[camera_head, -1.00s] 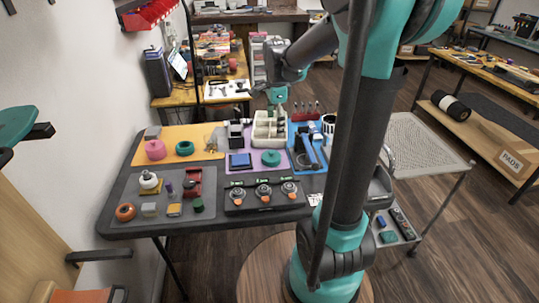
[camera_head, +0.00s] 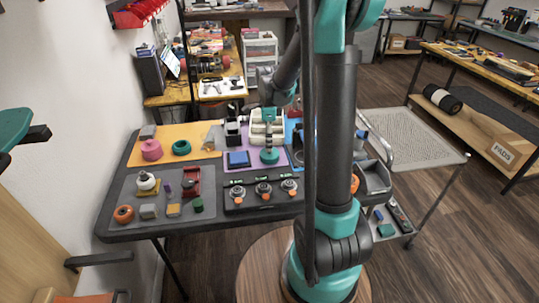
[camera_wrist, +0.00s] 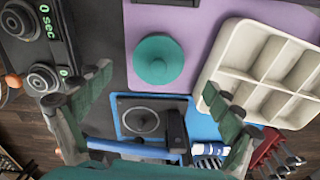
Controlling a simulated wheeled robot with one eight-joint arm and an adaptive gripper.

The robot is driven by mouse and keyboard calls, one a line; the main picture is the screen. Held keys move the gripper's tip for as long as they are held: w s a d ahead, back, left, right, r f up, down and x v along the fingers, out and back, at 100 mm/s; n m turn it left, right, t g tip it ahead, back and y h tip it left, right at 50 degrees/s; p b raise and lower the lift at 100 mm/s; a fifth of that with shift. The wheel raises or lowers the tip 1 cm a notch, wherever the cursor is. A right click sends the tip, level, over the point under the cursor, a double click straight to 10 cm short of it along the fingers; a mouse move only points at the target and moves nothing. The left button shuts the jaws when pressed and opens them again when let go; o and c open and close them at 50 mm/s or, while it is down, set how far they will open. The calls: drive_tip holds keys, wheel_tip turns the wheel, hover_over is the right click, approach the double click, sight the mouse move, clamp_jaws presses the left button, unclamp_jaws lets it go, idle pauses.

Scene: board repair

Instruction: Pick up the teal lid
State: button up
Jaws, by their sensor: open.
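The teal lid (camera_head: 270,157) lies on the purple mat (camera_head: 284,158) on the dark table. In the wrist view the lid (camera_wrist: 158,60) is a round teal disc with a small knob at its centre, fully visible. My gripper (camera_head: 269,145) points down just above the lid in the head view. In the wrist view its two green-padded fingers (camera_wrist: 157,82) are spread wide and empty, with the lid between and slightly beyond their tips. Exact height above the lid is unclear.
A cream divided tray (camera_wrist: 266,66) stands close to the right of the lid. A blue mat with a dark device (camera_wrist: 140,120) lies beside the purple mat. Timers with dials (camera_head: 263,188) stand in front. A teal ring (camera_head: 181,147) sits on the orange mat at left.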

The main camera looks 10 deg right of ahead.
sight(270, 154)
drive_tip(key=shift+s+f, duration=0.1)
drive_tip(key=shift+f, duration=2.8)
drive_tip(key=c, duration=1.1)
drive_tip(key=shift+r, duration=0.1)
